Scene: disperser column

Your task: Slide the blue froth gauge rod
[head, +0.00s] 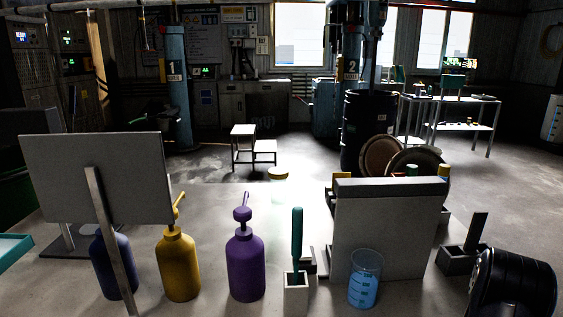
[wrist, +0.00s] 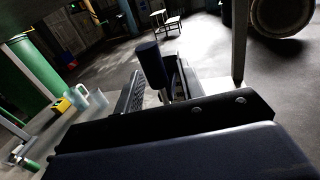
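A dark navy-blue cylinder (wrist: 151,63) on a thin pale shaft stands tilted in the wrist view, which fits the blue froth gauge rod. Its lower end is hidden behind the dark gripper body. My gripper (wrist: 160,88) shows two dark fingers, one on each side of the shaft. They stand apart, with a gap left of the shaft; I see no clear grip on it. I cannot make out this rod or the gripper fingers in the head view. A teal-handled tool (head: 297,235) stands upright in a pale square holder (head: 296,294) there.
In the head view stand a yellow pump bottle (head: 180,265), a purple pump bottle (head: 246,264), a grey board (head: 97,178), a beaker of blue liquid (head: 364,281) and a grey block (head: 384,232). The wrist view shows a green cylinder (wrist: 30,78) at left. Open floor lies beyond.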

